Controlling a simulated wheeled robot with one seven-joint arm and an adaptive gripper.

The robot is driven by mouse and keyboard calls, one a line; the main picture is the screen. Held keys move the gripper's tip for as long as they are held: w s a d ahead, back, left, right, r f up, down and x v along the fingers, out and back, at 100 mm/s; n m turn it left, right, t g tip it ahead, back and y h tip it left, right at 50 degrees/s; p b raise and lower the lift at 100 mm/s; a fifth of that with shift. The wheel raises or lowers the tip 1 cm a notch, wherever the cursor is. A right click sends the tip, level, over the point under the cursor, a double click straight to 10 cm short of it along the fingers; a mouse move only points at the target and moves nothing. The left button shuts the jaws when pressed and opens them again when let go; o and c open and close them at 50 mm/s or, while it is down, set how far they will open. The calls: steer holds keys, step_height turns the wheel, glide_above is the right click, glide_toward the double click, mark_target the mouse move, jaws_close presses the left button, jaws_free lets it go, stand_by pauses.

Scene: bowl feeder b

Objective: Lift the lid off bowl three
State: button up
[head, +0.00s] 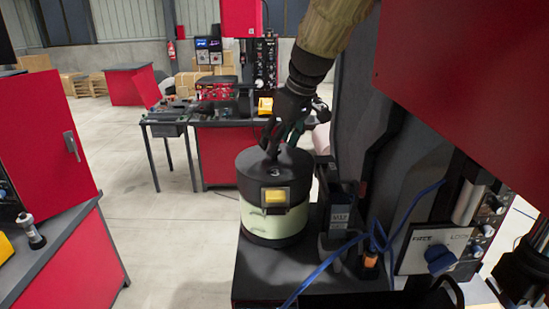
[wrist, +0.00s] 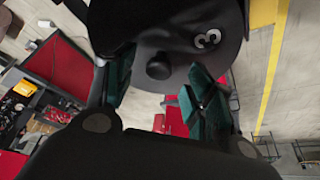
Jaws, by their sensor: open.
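Bowl three has a pale green body (head: 273,221) with a dark base and a yellow latch (head: 276,197) on its front, standing upright on a dark stand. Its round black lid (head: 292,168) sits on top; in the wrist view the lid (wrist: 215,20) bears a white "3". A short dark knob (wrist: 159,67) rises from the lid. My gripper (head: 272,147) is just over the lid, pointing down. In the wrist view my gripper's (wrist: 162,75) green-padded fingers are spread, one on each side of the knob. I cannot tell whether they touch it.
Blue cables (head: 375,240) and a dark box (head: 338,215) are close to the bowl's right. A control panel (head: 435,250) stands further right. A red-fronted bench (head: 70,250) is at left, and a cluttered workbench (head: 225,120) behind. Open floor lies left of the bowl.

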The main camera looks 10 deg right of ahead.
steer(key=shift+p+x, duration=0.4)
steer(key=shift+x, duration=1.15)
steer(key=shift+c, duration=0.3)
jaws_close()
steer(key=shift+r, duration=0.1)
